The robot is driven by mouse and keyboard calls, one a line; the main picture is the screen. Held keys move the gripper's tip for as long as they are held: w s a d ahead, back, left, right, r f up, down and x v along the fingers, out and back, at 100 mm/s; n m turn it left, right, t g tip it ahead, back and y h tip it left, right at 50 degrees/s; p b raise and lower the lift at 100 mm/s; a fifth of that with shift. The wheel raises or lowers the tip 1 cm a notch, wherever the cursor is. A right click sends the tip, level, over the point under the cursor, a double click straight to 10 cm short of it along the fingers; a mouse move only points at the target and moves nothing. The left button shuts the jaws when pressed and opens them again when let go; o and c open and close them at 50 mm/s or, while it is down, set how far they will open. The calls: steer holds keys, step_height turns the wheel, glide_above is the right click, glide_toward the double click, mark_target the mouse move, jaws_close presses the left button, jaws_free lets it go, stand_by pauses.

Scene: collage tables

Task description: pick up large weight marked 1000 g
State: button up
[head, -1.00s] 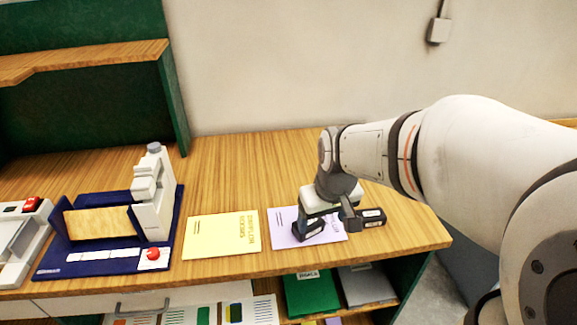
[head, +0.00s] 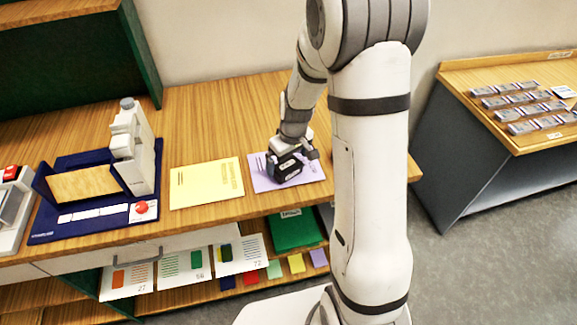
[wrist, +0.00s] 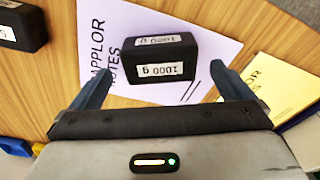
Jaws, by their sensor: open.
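The black block weight marked 1000 g (wrist: 160,58) lies on a lilac sheet (wrist: 120,20), with white labels on its top and side. It also shows in the head view (head: 286,168), partly covered by my gripper (head: 291,158). In the wrist view my gripper (wrist: 160,75) is open, with one finger on each side of the weight and a gap at both sides. A second black block (wrist: 22,26) with a white label, its marking not readable, lies at the upper left of the wrist view.
A yellow booklet (head: 206,184) lies left of the lilac sheet. A blue-based device (head: 95,205) with a red button stands farther left. Shelves below hold cards. Another table (head: 520,105) with small grey items stands to the right. My arm hides the first table's right part.

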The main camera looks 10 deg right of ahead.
mark_target(287, 165)
steer(key=shift+w+a+f, duration=0.1)
steer(key=shift+w+f, duration=0.05)
steer(key=shift+f, duration=1.35)
steer(key=shift+c, duration=0.6)
steer(key=shift+w+r, duration=0.1)
steer(key=c, duration=1.7)
